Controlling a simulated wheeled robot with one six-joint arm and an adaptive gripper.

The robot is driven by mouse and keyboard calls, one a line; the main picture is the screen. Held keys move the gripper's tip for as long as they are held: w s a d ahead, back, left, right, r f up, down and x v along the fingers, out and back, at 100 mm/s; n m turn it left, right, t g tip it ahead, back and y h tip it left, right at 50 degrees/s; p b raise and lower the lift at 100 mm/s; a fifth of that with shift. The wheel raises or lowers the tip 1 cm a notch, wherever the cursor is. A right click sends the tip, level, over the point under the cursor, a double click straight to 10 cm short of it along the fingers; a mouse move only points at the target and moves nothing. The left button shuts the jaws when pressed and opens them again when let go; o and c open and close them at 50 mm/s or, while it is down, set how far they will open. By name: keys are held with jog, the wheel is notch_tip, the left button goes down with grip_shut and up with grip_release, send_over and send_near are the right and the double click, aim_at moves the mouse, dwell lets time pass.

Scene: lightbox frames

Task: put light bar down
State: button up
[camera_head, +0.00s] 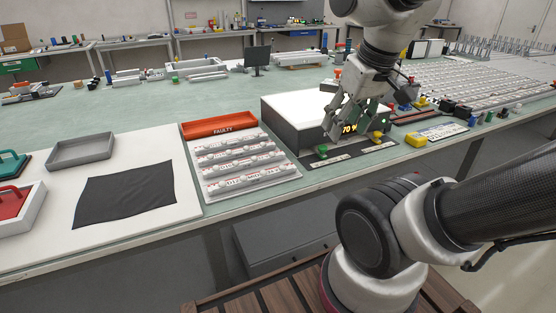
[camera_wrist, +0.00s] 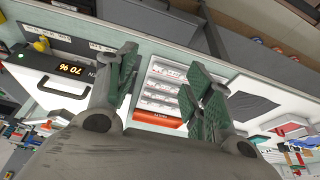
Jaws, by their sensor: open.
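My gripper (camera_head: 345,122) is open over the front right part of a dark lightbox (camera_head: 285,127) with a bright white top. In the wrist view its two green-padded fingers (camera_wrist: 163,78) stand apart with nothing held between them. I cannot tell whether this is the light bar. My gripper hides part of the box.
Left of the lightbox are an orange FAULTY bin (camera_head: 220,125) and a tray (camera_head: 206,196) of labelled pieces. A black cloth (camera_head: 125,194) and a grey tray (camera_head: 80,150) lie farther left. Several small coloured parts stand at the right. The green bench behind is partly clear.

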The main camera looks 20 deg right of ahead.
jog(key=w+a+f+g, duration=0.3)
jog(key=w+a+f, duration=0.1)
jog(key=w+f, duration=0.1)
jog(key=m+g+y, duration=0.1)
jog(key=m, duration=1.4)
send_near(253, 173)
jog(key=shift+s+d+f, duration=0.1)
jog(key=shift+s+f, duration=0.05)
jog(key=shift+f, duration=0.2)
jog(key=shift+s+d+f, duration=0.15)
jog(key=shift+s+f, duration=0.05)
jog(key=shift+f, duration=0.15)
jog(key=m, duration=0.2)
jog(key=shift+w+a+m+y, duration=0.15)
jog(key=shift+w+m+y, duration=0.1)
jog(key=shift+m+y, duration=0.05)
jog(key=shift+f+m, duration=0.1)
jog(key=shift+m, duration=0.2)
jog(key=f, duration=0.5)
jog(key=a+f, duration=0.1)
jog(key=f, duration=0.1)
jog(key=shift+s+f, duration=0.1)
jog(key=shift+f, duration=0.1)
jog(key=shift+c, duration=0.2)
grip_shut()
